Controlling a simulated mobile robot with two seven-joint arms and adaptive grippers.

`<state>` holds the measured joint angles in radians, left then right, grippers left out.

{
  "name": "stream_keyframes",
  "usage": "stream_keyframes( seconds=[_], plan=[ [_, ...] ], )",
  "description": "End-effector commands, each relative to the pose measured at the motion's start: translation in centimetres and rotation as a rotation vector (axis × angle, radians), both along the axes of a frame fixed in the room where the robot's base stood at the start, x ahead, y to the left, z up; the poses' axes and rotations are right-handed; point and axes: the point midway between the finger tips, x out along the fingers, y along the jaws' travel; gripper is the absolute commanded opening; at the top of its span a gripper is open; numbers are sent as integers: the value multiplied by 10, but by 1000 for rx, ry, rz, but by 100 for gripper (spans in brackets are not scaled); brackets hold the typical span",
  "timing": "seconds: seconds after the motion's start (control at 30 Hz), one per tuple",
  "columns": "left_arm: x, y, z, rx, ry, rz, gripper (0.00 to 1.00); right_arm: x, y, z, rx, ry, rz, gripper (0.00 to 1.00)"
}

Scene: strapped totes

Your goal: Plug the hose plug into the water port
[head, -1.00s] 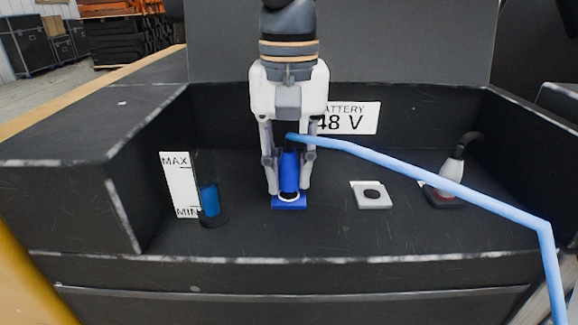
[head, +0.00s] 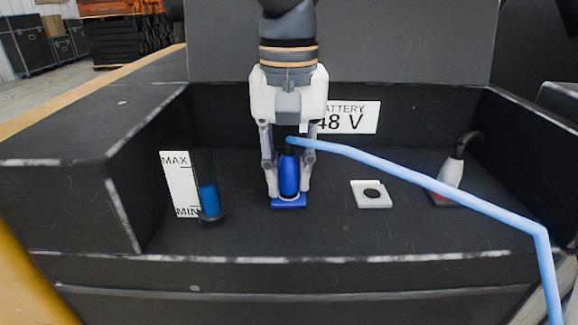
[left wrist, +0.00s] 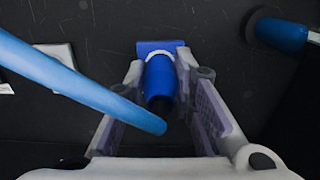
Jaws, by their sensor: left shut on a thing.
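The blue hose plug (head: 289,174) stands upright between the fingers of my left gripper (head: 287,190), which is shut on it. The light-blue hose (head: 395,170) runs from the plug's dark top to the right and down past the front edge. Directly below the plug is the water port (head: 289,204), a blue square base with a pale ring. The plug's lower end meets the ring; how deep it sits is hidden. In the left wrist view the plug (left wrist: 159,78) lies between the fingers, lined up with the blue base (left wrist: 160,47). My right gripper is not in view.
Left of the port stand a MAX/MIN label (head: 180,185) and a clear tube with blue liquid (head: 208,198). To the right are a white plate with a dark round cap (head: 372,194) and a white-grey plug on a red-black base (head: 449,181). A "48 V" label (head: 345,118) is on the back wall.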

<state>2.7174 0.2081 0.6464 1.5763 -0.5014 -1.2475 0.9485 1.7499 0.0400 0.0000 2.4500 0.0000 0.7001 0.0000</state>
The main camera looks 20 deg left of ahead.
Motion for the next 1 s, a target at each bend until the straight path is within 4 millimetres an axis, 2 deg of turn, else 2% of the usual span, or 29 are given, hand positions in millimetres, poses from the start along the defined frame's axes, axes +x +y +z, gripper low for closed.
stream_keyframes(
  seconds=[0.3, 0.33, 0.43, 0.77, 0.87, 1.0],
  plan=[
    [0, 0, -7, 1, 1, -1, 0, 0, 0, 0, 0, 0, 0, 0],
    [0, 0, -7, 1, 1, -1, 25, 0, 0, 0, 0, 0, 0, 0],
    [0, 0, -7, 0, 1, -1, 47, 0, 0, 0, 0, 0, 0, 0],
    [0, 0, -4, 0, 0, 0, 47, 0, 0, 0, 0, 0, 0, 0],
    [1, 0, 8, 0, -2, 1, 47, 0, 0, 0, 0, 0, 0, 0],
    [1, 0, 41, 0, -7, 2, 47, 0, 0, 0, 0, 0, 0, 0]
  ],
)
